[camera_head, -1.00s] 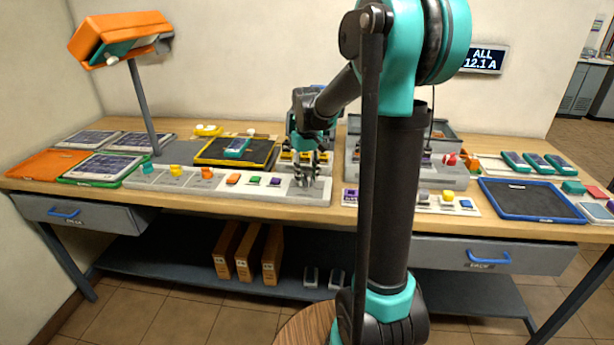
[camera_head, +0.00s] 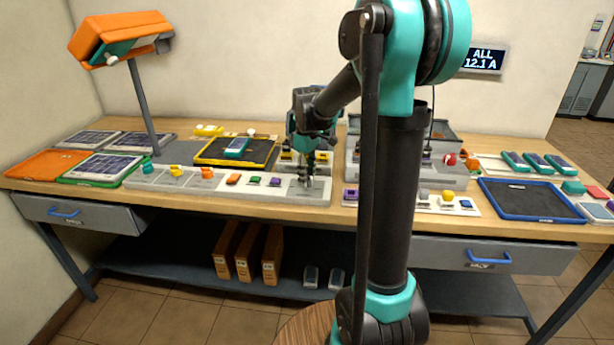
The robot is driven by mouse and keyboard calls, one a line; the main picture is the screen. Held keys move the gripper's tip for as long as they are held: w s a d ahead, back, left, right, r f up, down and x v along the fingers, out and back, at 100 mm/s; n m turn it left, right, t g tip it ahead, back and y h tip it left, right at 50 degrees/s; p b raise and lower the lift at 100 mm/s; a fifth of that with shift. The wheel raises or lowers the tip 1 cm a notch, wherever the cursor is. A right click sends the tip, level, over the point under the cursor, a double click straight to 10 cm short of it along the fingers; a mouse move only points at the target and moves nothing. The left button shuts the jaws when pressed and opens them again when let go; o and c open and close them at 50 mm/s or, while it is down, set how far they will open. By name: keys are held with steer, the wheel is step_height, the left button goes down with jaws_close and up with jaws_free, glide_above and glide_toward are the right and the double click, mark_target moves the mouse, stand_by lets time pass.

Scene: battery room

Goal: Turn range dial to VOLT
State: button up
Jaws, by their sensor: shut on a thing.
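My gripper (camera_head: 308,183) points down at the right end of the long pale control panel (camera_head: 225,189) on the workbench. Its fingers are shut on the range dial there. The fingers hide the dial almost fully, and neither its pointer nor the VOLT mark can be read. The wall display (camera_head: 482,60) at the upper right reads "ALL 12.1 A".
Left of my gripper the panel carries orange, green and purple switches (camera_head: 254,181) and several knobs. A yellow-rimmed tray (camera_head: 205,158) lies behind it. A grey unit (camera_head: 420,172) and a blue tray (camera_head: 530,212) stand to the right. A lamp (camera_head: 122,38) overhangs the left.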

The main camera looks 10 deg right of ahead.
stand_by(0.4)
steer(key=o, duration=1.2)
steer(key=shift+c, duration=0.2)
step_height(320, 180, up, 12)
